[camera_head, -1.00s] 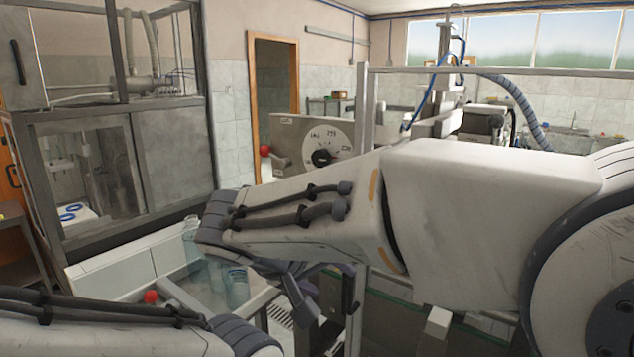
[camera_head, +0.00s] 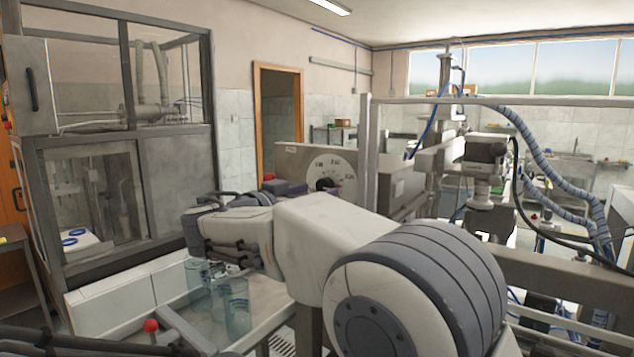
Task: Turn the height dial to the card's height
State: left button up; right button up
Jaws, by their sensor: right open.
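The pointer's setting cannot be read clearly. No height card can be made out. My left gripper is out of view.
Several clear bluish jars (camera_head: 237,308) stand in a tray area at lower left. A red ball knob (camera_head: 151,325) is beside them. A glazed cabinet (camera_head: 172,170) fills the left. A metal frame post (camera_head: 367,150) rises just right of the dial.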

jog(key=shift+x, duration=1.05)
jog(key=shift+c, duration=0.3)
grip_shut()
jog(key=shift+f+n+b, duration=0.25)
jog(key=shift+n+b, duration=1.05)
jog(key=shift+b, duration=0.05)
jog(key=n+b, duration=0.2)
jog(key=n, duration=0.1)
jog(key=shift+r+n, duration=0.1)
jog(key=shift+n, duration=0.2)
jog(key=n, duration=0.3)
jog(key=shift+r+n+b, duration=0.15)
jog(key=shift+n+b, duration=0.15)
jog(key=shift+b, duration=0.05)
jog(key=n, duration=0.4)
jog(key=shift+r+n, duration=0.1)
jog(key=shift+n, duration=0.3)
